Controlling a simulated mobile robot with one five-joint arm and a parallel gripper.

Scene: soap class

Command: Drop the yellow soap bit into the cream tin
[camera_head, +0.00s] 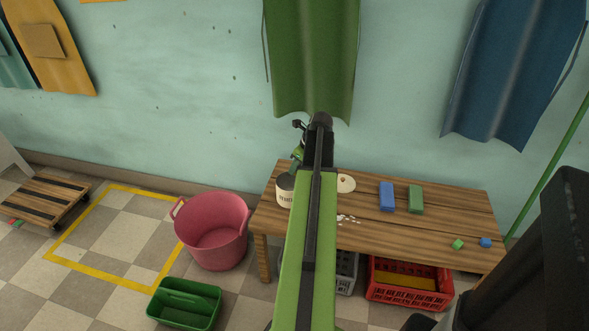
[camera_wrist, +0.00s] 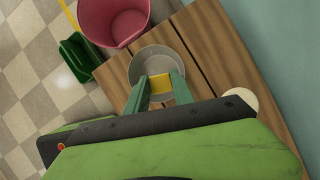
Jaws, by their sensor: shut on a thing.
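The yellow soap bit (camera_wrist: 161,85) is held between the two green fingers of my gripper (camera_wrist: 160,80) in the wrist view. The cream tin (camera_head: 284,191) stands upright near the left end of the wooden table in the head view, with dark lettering on its side. In the wrist view the tin (camera_wrist: 150,58) is open at the top, and the bit overlaps the near part of its mouth. In the head view my gripper (camera_head: 297,158) is above the tin; the bit cannot be made out there. My arm hides part of the table.
A round cream lid (camera_head: 346,183) lies right of the tin. Blue (camera_head: 387,197) and green (camera_head: 415,199) blocks and small bits (camera_head: 458,244) are on the table (camera_head: 455,205). A pink tub (camera_head: 213,230) and green caddy (camera_head: 185,303) stand on the floor; a red crate (camera_head: 410,285) is below the table.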

